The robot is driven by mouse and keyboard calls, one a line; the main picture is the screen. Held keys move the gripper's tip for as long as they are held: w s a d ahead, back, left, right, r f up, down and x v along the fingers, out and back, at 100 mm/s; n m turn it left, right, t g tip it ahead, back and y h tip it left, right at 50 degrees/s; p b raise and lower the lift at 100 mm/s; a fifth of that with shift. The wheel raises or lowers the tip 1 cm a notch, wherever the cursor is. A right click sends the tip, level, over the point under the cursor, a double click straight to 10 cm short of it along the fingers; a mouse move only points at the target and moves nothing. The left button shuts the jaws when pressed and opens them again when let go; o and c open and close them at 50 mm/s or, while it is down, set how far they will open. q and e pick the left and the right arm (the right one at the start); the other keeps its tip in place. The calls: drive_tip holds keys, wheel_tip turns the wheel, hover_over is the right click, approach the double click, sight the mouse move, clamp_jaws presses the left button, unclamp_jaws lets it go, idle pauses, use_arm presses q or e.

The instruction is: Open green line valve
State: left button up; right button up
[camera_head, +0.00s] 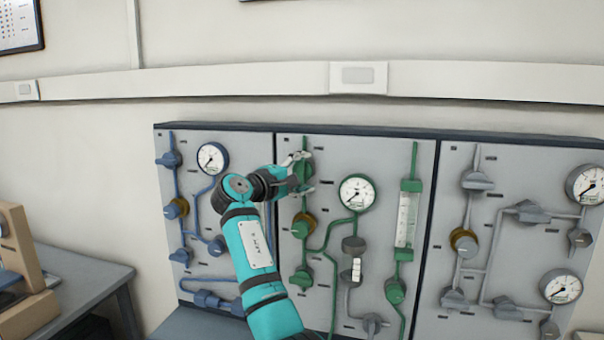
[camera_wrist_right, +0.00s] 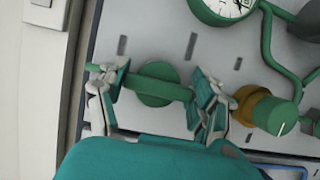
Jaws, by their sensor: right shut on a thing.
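The green line valve (camera_head: 304,170) is at the top of the green pipe on the middle panel, partly hidden by my right gripper. In the right wrist view the valve (camera_wrist_right: 153,84) shows a round green hub with a bar handle that lies roughly along the image's width. My right gripper (camera_head: 302,173) is at this valve. In the wrist view its two fingers (camera_wrist_right: 159,92) are at opposite ends of the handle, shut on it. My left gripper is not in view.
A gauge (camera_head: 357,192) sits right of the valve, with a brass-and-green regulator (camera_head: 303,224) below it. A green flowmeter (camera_head: 407,218) is further right. Blue-line fittings (camera_head: 172,159) are on the left panel, grey-line fittings (camera_head: 477,181) on the right. A table (camera_head: 85,275) stands at left.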

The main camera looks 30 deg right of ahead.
drive_tip(key=o, duration=1.2)
drive_tip(key=shift+c, duration=0.2)
drive_tip(key=v, duration=1.2)
